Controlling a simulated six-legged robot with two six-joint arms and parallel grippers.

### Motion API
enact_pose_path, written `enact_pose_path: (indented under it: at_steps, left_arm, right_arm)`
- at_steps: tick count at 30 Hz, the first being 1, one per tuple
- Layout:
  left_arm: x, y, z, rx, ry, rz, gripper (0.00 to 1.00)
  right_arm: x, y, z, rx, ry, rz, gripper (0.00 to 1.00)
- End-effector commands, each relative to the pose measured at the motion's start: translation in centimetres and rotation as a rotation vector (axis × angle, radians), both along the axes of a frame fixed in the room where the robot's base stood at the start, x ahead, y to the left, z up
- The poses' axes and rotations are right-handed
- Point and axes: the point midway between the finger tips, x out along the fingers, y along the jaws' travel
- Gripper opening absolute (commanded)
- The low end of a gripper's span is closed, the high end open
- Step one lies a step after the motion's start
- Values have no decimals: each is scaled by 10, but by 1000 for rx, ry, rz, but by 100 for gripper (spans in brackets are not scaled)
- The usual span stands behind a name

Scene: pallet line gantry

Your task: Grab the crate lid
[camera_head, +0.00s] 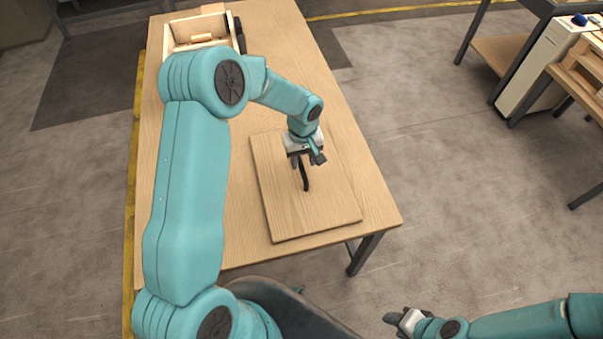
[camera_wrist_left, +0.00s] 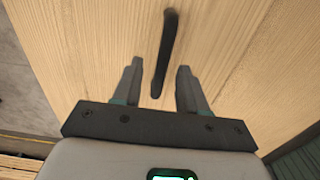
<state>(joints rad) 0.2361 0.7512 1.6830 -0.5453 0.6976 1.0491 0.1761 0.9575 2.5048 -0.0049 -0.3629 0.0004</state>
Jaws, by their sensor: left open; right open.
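The crate lid (camera_head: 285,205) is a flat wooden panel lying on the wooden table. A dark bar handle (camera_head: 305,180) stands out near its middle. My left gripper (camera_head: 307,161) is over the lid at the handle's far end, with its fingers open. In the left wrist view, the handle (camera_wrist_left: 167,50) runs up from between the two open fingertips (camera_wrist_left: 160,70), with a gap on each side. The lid's planks (camera_wrist_left: 90,50) fill most of that view. My right gripper (camera_head: 395,322) is open and empty, low in the head view, away from the table.
An open wooden crate (camera_head: 176,43) with something wooden inside stands at the table's far end, partly behind my left arm. Bare table (camera_head: 365,185) lies right of the lid. A white cabinet (camera_head: 535,70) and shelving stand at the right, across open floor.

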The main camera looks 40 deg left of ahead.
Motion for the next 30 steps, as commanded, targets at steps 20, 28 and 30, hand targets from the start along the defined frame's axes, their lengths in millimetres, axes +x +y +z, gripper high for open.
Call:
enact_pose_path:
  at_steps: [20,28,30]
  left_arm:
    - [1,5,-40,0,0,0,0]
    - [2,5,-39,0,-1,0,0]
    - [2,5,-37,1,-2,0,0]
  right_arm:
    - [0,0,8,0,0,0,43]
    - [0,0,8,0,0,0,43]
    - [0,0,8,0,0,0,43]
